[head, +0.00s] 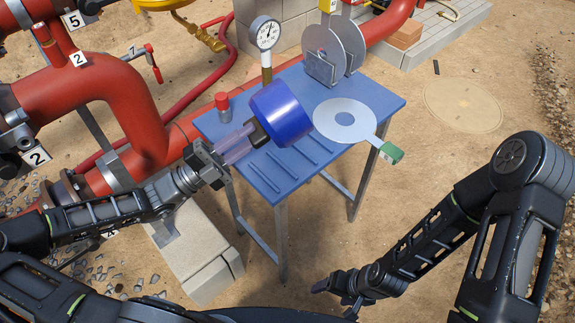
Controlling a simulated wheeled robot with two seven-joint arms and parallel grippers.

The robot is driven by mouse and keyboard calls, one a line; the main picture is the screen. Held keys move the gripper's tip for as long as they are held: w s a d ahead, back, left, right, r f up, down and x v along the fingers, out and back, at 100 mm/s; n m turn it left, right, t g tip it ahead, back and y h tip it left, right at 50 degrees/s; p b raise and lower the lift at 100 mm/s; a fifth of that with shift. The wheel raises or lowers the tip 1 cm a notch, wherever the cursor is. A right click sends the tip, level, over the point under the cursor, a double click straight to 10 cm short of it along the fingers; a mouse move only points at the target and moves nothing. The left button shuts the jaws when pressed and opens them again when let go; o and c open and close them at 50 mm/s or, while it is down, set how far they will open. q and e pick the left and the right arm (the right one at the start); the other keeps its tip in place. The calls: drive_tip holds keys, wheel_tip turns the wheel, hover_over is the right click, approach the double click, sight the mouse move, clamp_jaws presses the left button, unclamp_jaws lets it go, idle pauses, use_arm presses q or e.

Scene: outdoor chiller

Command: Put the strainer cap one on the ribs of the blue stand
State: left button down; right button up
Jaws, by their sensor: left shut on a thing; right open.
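A blue cylindrical cap (282,112), which I take to be the strainer cap one, is held by my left gripper (257,132). My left gripper is shut on the cap's near end, and the cap is tilted. In the picture the cap lies over the blue stand (333,172), a small table on grey legs. Several thin raised ribs (290,162) show on the stand's near left part; the cap may hide part of them. The gap between cap and stand cannot be told. My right gripper (340,300) is open and empty, low at the bottom, away from the stand.
On the stand are a red-capped small bottle (222,105), a grey disc with a green-ended handle (360,122) and upright metal discs (335,50). A pressure gauge (265,35) rises behind. Red pipes (120,90) fill the left.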

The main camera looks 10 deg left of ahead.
use_arm(q)
drive_tip(key=shift+s+a+r, duration=0.1)
drive_tip(key=shift+s, duration=0.05)
wheel_tip(320, 180, down, 6)
drive_tip(key=shift+b, duration=0.4)
